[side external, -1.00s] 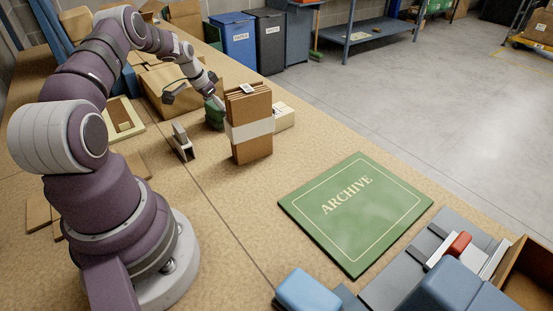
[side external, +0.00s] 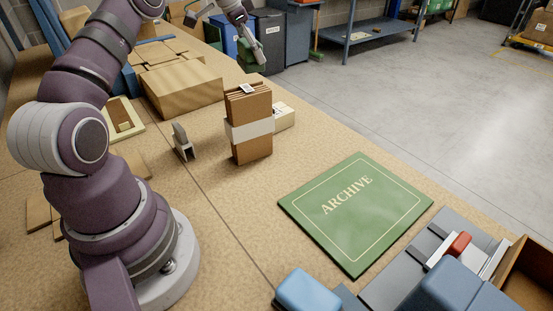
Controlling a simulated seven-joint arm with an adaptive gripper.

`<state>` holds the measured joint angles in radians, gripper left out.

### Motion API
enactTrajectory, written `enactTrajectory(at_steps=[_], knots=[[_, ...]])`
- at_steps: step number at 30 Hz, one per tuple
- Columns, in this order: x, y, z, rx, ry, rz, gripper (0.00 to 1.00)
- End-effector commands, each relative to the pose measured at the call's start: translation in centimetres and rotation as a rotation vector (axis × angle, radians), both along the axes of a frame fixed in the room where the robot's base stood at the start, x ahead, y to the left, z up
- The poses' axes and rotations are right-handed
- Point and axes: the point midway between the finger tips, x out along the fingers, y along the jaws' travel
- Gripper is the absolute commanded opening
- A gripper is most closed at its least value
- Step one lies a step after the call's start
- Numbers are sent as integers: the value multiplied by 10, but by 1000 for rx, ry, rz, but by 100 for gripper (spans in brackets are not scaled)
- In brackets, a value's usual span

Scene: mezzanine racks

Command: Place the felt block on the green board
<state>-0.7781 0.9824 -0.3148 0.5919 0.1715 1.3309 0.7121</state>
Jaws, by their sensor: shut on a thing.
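The green board (side external: 305,231), lettered ARCHIVE, lies flat on the tan bench at the middle right, and its top is bare. My gripper (side external: 258,53) is raised at the top of the view, beyond the strapped cardboard bundle. It is shut on the dark green felt block (side external: 246,62), which hangs well above the bench. The block is small here and partly hidden by the gripper.
The upright strapped cardboard bundle (side external: 249,133) stands between my gripper and the board, with a pale box (side external: 284,117) touching or close behind it. A small grey metal piece (side external: 182,143) stands left of it. A blue block (side external: 306,292) and grey trays lie in front.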

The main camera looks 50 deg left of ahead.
Motion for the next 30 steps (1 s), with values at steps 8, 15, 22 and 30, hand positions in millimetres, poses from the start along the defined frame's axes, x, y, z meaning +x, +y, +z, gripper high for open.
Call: enactTrajectory(at_steps=[8, 15, 22, 30], knots=[[20, -61, 28, 2, -1, -210, 37], [21, -99, 30, 0, 2, -320, 37], [14, -134, 16, 1, 4, -399, 37], [-24, -198, -33, 1, 3, -490, 37]])
